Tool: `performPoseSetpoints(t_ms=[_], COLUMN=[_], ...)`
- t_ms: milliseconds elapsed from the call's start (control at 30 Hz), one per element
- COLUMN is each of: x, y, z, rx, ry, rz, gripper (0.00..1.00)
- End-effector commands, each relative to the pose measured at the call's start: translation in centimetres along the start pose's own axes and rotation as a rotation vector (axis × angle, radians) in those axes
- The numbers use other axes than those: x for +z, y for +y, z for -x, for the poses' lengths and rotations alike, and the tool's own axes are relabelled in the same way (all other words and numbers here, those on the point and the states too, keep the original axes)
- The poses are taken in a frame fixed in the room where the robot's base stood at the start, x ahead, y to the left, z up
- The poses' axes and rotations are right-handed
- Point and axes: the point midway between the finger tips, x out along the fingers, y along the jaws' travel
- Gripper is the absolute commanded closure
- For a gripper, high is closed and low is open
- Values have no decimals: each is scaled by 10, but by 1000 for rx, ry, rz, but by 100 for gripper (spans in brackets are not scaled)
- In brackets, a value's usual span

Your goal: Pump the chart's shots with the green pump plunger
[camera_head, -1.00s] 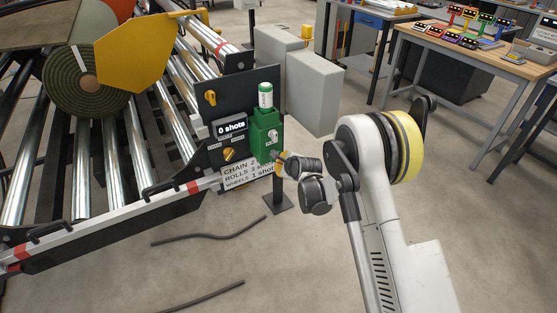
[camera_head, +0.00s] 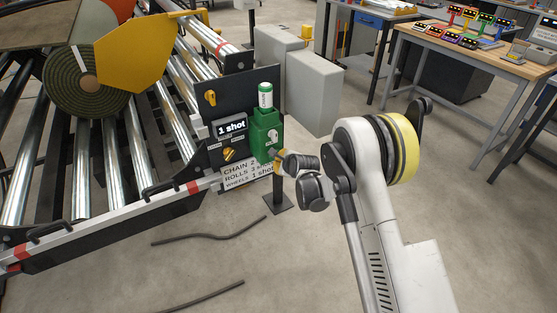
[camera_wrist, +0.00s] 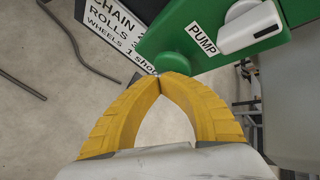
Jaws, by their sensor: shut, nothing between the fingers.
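The green pump box (camera_head: 264,132) stands at the end of the roller frame, with a white and green canister (camera_head: 265,95) on top. In the wrist view a round green plunger knob (camera_wrist: 173,62) sits beside the PUMP label (camera_wrist: 203,40). My gripper (camera_wrist: 158,76), with yellow fingers, is shut and empty, its tips right at the knob; I cannot tell whether they touch. In the head view my gripper (camera_head: 279,157) is at the box's lower side. The chart (camera_head: 249,173) lists chain, rolls and wheels; the wheels line reads 1 shot. The display (camera_head: 231,127) reads "1 shot".
Grey cabinets (camera_head: 314,92) stand behind the pump. Dark hose pieces (camera_head: 210,237) lie on the floor. A workbench (camera_head: 480,50) with coloured devices is at the back right.

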Motion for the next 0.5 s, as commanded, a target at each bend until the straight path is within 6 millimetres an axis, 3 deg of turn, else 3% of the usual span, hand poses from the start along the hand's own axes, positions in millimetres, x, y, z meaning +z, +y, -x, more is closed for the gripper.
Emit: performPoseSetpoints(t_ms=[500], x=[0], y=[1], z=[2], rx=[0], ry=[-2], rz=[0], gripper=[100])
